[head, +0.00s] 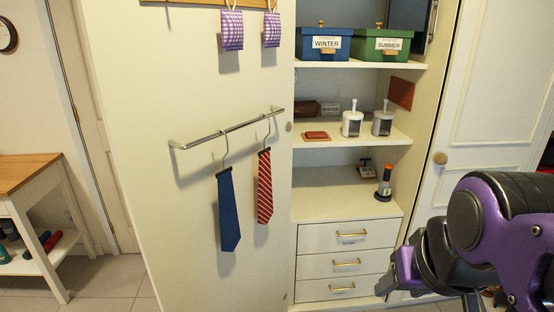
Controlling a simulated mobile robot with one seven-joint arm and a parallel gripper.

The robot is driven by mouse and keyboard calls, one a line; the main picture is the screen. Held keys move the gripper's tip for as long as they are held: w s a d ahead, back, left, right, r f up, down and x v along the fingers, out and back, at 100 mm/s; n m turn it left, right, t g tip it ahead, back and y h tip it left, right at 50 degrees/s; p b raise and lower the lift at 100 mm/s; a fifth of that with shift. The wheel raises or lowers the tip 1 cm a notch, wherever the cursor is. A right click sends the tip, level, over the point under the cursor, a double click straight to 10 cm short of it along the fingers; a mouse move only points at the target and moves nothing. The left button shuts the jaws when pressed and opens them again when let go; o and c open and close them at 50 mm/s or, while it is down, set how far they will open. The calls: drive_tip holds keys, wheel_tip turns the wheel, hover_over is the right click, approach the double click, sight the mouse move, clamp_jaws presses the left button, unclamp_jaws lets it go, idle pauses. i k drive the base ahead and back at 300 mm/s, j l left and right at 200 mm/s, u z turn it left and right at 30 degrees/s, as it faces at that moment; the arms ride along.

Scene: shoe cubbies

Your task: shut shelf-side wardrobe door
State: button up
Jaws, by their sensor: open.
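The shelf-side wardrobe door (150,85) stands wide open on the left, its cream inner face towards me. A metal rail (228,130) on it carries a blue tie (228,210) and a red striped tie (265,187). The door's right edge borders the open shelf compartment (345,183). My gripper (391,274) is open at the lower right, in front of the drawers' right side. It is well apart from the door, and nothing shows in it.
The shelves hold a blue WINTER box (324,44), a green SUMMER box (383,45) and small items. Three drawers (345,235) below are shut. A panelled door with a round knob (440,158) stands right. A shoe bench (30,172) is far left; tiled floor (105,277) shows beside it.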

sight(164, 82)
drive_tip(key=k+j+z, duration=0.15)
drive_tip(key=j, duration=0.25)
drive_tip(key=k+j+z, duration=0.15)
drive_tip(key=j, duration=0.25)
drive_tip(key=k+j+z, duration=0.15)
drive_tip(key=j, duration=0.25)
drive_tip(key=j+z, duration=0.15)
drive_tip(key=j, duration=0.25)
drive_tip(key=k+j+z, duration=0.1)
drive_tip(key=j, duration=0.3)
drive_tip(key=k+j+z, duration=0.15)
drive_tip(key=j, duration=0.2)
drive_tip(key=k+j+z, duration=0.1)
drive_tip(key=j, duration=0.7)
drive_tip(key=k+j+z, duration=0.15)
drive_tip(key=j, duration=0.2)
drive_tip(key=k+j+z, duration=0.1)
drive_tip(key=j, duration=0.3)
